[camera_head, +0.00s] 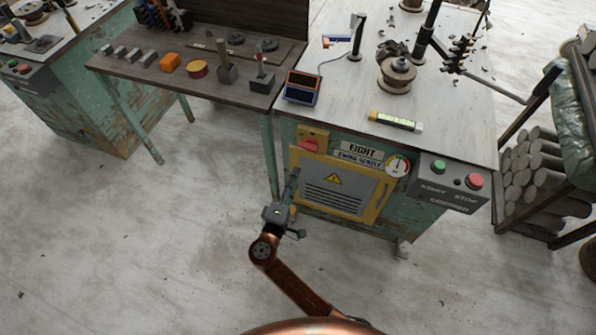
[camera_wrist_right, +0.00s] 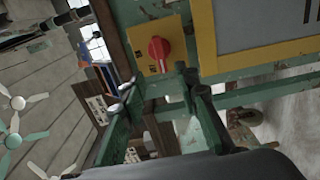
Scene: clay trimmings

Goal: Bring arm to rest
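My right arm (camera_head: 298,288), copper-coloured, reaches up from the bottom of the head view. My right gripper (camera_head: 291,188) is in front of the green workbench cabinet, by the left edge of its yellow-framed panel. In the right wrist view, the two fingers of the gripper (camera_wrist_right: 160,92) stand apart with nothing held between them, so it looks open. A red rotary knob (camera_head: 308,146) on a yellow plate is just above the gripper; it also shows in the wrist view (camera_wrist_right: 158,48), beyond the fingertips. I cannot tell whether the gripper touches the cabinet. My left gripper is not in view.
The workbench top (camera_head: 340,115) bears a spool (camera_head: 397,75), a level (camera_head: 395,121) and a small solar panel (camera_head: 302,88). A start-stop box (camera_head: 452,183) is at right. A dark side table (camera_head: 130,68) holds blocks and tools. Open floor (camera_head: 120,240) lies left.

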